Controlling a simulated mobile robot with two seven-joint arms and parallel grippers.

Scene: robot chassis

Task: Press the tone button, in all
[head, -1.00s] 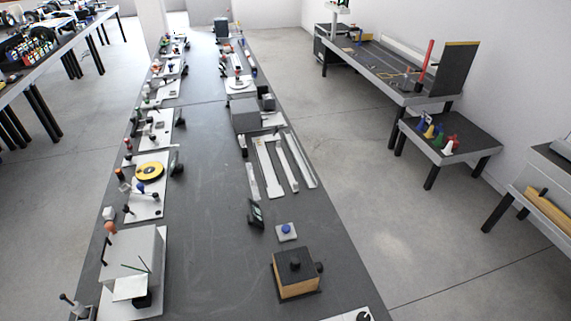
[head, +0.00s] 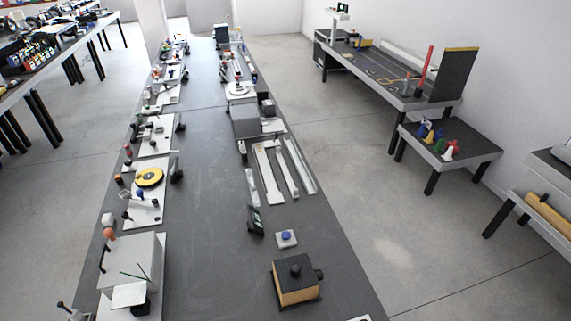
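A blue button (head: 286,236) sits on a small light grey square base on the right half of the long dark table (head: 215,215). No label is readable, so I cannot tell whether it is the tone button. A small black device with a screen (head: 255,220) stands tilted just left of it. A wooden box with a black top and a knob (head: 296,279) stands just in front of it. Neither of my grippers shows in the head view.
White plates with several devices line the table's left edge, including a yellow disc (head: 149,177) and a white box (head: 130,270). Pale rails (head: 267,172) lie behind the button. The table's middle strip is clear. Other tables (head: 395,75) stand at right.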

